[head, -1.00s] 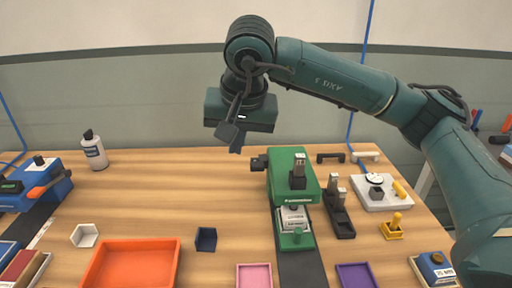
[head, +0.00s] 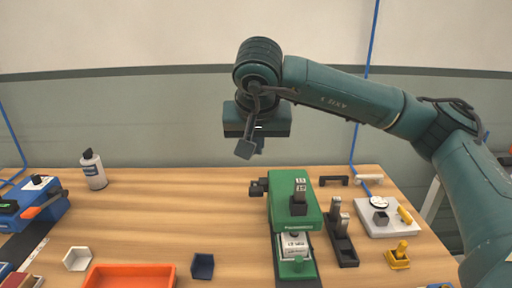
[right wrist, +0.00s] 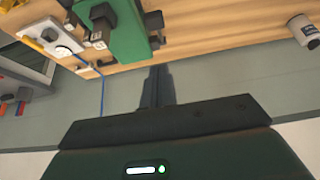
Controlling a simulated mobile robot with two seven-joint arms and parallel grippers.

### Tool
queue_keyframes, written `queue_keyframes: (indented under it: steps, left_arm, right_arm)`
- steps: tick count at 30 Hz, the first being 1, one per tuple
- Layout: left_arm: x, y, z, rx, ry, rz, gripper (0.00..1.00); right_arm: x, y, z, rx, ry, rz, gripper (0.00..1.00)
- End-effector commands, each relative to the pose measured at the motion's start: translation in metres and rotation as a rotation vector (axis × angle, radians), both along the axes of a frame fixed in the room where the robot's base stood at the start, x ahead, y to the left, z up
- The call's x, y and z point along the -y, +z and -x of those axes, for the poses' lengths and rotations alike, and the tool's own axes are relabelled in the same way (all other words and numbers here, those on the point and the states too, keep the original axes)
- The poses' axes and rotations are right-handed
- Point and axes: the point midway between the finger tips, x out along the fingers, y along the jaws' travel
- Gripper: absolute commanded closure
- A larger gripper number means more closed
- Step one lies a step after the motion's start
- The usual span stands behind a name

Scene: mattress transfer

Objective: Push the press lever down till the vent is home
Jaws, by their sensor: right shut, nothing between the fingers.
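The green press (head: 294,212) stands on the wooden table right of the middle, with a dark knob on its left side and a metal block with a dark base on top. A white labelled block (head: 294,245) sits at its front, above a green knob. I cannot tell which part is the lever or where the vent is. My right gripper (head: 252,149) is shut and empty, in the air above and behind the press, apart from it. In the right wrist view its fingers (right wrist: 158,85) show together, with the green press (right wrist: 115,30) beyond. My left gripper is not in view.
A dark stand (head: 341,238) and a white plate with a dial (head: 388,218) are right of the press. An orange tray (head: 130,275), a navy bin (head: 203,265) and a bottle (head: 93,169) are to the left. Bare table lies between bottle and press.

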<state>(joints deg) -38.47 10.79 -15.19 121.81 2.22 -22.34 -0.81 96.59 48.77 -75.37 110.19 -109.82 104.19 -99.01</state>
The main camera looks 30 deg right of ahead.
Motion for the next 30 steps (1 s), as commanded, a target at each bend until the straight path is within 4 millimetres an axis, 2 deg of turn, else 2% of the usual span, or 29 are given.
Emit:
queue_keyframes:
  steps: [3, 10, 15, 21, 30]
  left_arm:
    - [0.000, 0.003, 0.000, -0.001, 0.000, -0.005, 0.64]
    - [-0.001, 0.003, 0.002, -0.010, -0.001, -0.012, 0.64]
    - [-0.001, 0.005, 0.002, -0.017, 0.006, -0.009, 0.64]
    - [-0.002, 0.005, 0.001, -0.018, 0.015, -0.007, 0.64]
    - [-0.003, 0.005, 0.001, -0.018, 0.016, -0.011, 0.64]
  right_arm:
    - [0.006, -0.024, -0.011, -0.006, -0.001, 0.001, 1.00]
    - [0.017, -0.064, -0.033, -0.004, -0.002, 0.001, 1.00]
    - [0.012, -0.088, -0.025, -0.002, 0.003, 0.000, 1.00]
    - [0.011, -0.099, -0.023, 0.000, 0.001, 0.000, 1.00]
    - [0.011, -0.100, -0.022, 0.000, 0.001, -0.001, 1.00]
